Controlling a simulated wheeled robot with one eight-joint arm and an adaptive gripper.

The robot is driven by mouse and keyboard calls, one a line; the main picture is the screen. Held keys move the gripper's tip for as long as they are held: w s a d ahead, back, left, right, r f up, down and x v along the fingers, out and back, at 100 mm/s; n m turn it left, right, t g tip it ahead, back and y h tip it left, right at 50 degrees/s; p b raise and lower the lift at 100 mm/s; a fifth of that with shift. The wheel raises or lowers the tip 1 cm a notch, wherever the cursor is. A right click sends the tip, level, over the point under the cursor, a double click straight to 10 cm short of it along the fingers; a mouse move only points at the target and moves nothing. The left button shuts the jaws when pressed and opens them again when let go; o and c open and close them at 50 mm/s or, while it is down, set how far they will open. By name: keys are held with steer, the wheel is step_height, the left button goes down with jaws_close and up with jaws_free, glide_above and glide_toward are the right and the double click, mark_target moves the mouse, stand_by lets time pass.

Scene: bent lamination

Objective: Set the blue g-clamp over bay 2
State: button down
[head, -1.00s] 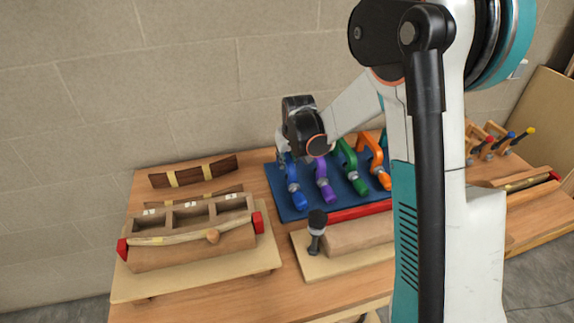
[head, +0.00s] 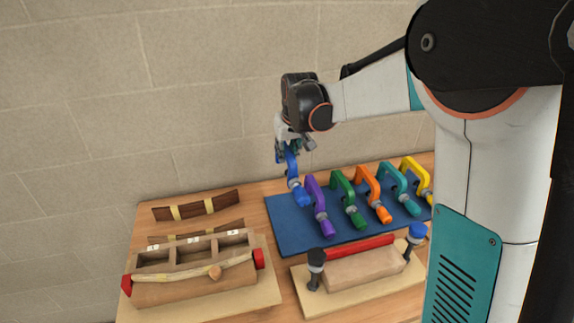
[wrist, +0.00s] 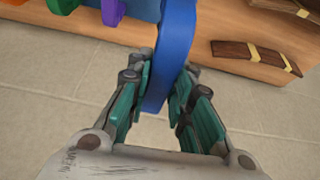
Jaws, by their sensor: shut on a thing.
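The blue g-clamp (head: 296,190) is in my gripper (head: 289,150), lifted above the back left of the blue mat. In the wrist view the clamp's blue frame (wrist: 174,45) runs between the teal finger pads, and my gripper (wrist: 163,88) is shut on it. The wooden form with three bays (head: 205,284) stands at the left of the bench, to the left of and lower than the clamp. Its middle bay (head: 190,252), taken as bay 2, is open at the top. White tags sit along its back edge, too small to read. A curved strip (head: 170,276) lies along its front.
Purple (head: 318,205), green (head: 348,198), orange (head: 372,192), teal and yellow clamps lie on the blue mat (head: 285,238). A block with a red bar (head: 345,249) stands in front. Dark curved pieces (head: 190,207) lie behind the form. The wall rises behind.

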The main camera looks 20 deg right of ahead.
step_height(320, 180, up, 3)
steer(key=shift+r+p, duration=0.1)
steer(key=shift+p, duration=0.2)
step_height(320, 180, up, 6)
steer(key=p, duration=0.4)
steer(key=shift+r, duration=0.15)
stand_by(0.5)
